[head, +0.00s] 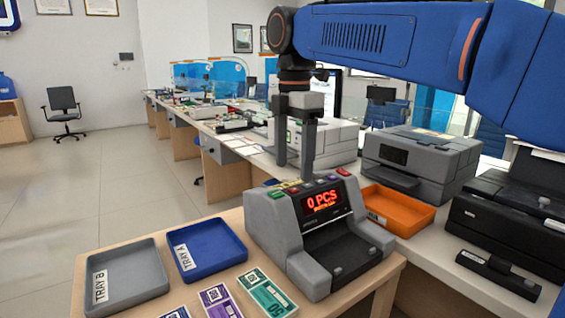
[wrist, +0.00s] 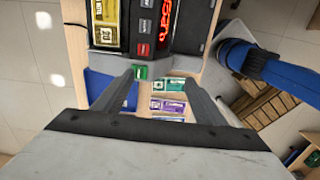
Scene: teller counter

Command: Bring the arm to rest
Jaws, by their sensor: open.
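My blue arm reaches in from the upper right of the head view. My gripper (head: 295,165) points down with its two fingers apart and nothing between them. It hangs above the back of the grey note counter (head: 268,222), whose red display reads 0 PCS. In the wrist view my gripper (wrist: 160,80) shows both fingers spread, and the counter's keys and red display lie at the top. I cannot tell the exact gap between the fingertips and the counter.
Grey tray B (head: 125,272) and blue tray A (head: 208,246) stand left of the counter. Green (head: 266,294) and purple (head: 217,300) notes lie in front. An orange tray (head: 398,210), a grey printer (head: 420,160) and a black printer (head: 510,222) stand to the right.

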